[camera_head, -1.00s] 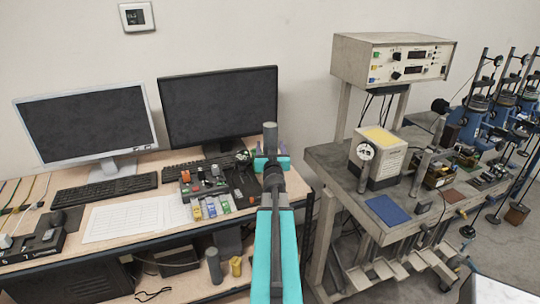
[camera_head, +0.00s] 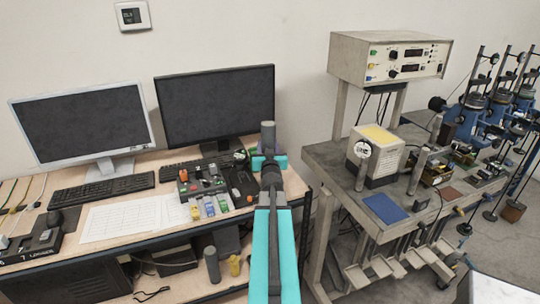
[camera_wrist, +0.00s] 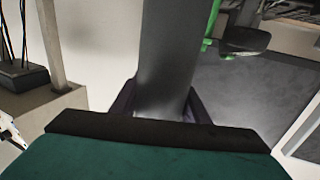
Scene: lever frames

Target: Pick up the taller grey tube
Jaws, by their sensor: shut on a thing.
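A grey tube (camera_head: 268,134) stands upright in the jaws of my gripper (camera_head: 268,157), at the right end of the desk in the head view. Its lower part is hidden by my teal gripper and arm. In the wrist view the tube (camera_wrist: 167,55) fills the middle, with the dark jaws (camera_wrist: 162,108) shut on it from both sides. Its upper end runs out of that view. A shorter-looking grey tube (camera_head: 212,265) stands on the shelf under the desk.
A yellow cup-like thing (camera_head: 234,265) stands beside the shelf tube. The desk holds two monitors (camera_head: 215,107), keyboards and a control box with coloured parts (camera_head: 203,177). A bench (camera_head: 335,167) with instruments stands to the right, across a gap.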

